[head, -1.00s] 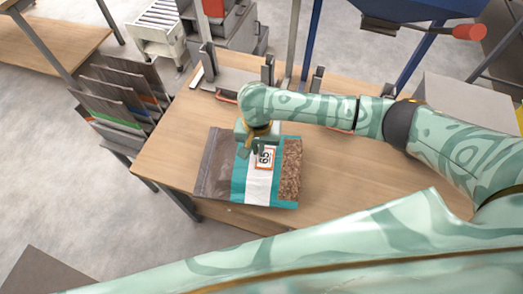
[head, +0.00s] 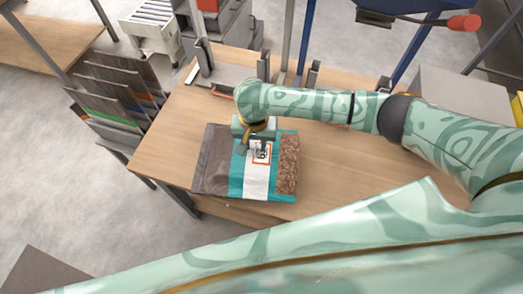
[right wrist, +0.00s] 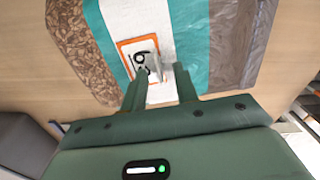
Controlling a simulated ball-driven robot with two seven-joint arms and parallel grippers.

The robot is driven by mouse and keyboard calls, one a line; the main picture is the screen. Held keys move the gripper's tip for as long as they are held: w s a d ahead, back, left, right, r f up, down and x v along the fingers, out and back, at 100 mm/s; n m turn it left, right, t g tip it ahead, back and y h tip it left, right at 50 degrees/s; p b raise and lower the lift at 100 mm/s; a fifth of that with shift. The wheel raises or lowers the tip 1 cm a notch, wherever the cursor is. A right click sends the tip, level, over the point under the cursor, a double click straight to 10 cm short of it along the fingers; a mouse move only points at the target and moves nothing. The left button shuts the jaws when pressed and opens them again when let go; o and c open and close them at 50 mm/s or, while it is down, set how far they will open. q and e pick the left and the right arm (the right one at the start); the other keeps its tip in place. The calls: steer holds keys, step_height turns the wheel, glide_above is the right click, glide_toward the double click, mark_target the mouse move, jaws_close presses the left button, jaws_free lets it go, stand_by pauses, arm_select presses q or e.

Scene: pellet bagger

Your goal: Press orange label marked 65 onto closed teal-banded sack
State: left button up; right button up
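The sack (head: 211,163) lies flat on the wooden table, with a grey-brown end, teal bands, a white stripe and a window of brown pellets. It also fills the upper part of the right wrist view (right wrist: 204,45). The orange-bordered label (right wrist: 127,46) lies on the white stripe and looks flat; its number is partly covered by a finger. In the head view the label (head: 262,160) shows just below the fingers. My right gripper (head: 259,151) is over the label, fingers apart; whether they touch it is unclear. My left gripper is out of view.
A rack of folded sacks (head: 116,92) stands left of the table (head: 170,150). Metal brackets (head: 235,78) stand at the table's back edge. A blue hopper with a red-handled lever (head: 464,22) hangs at the upper right. The table right of the sack is clear.

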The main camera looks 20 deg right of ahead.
step_height(320, 180, up, 16)
steer(key=p, duration=0.7)
steer(key=shift+r, duration=0.15)
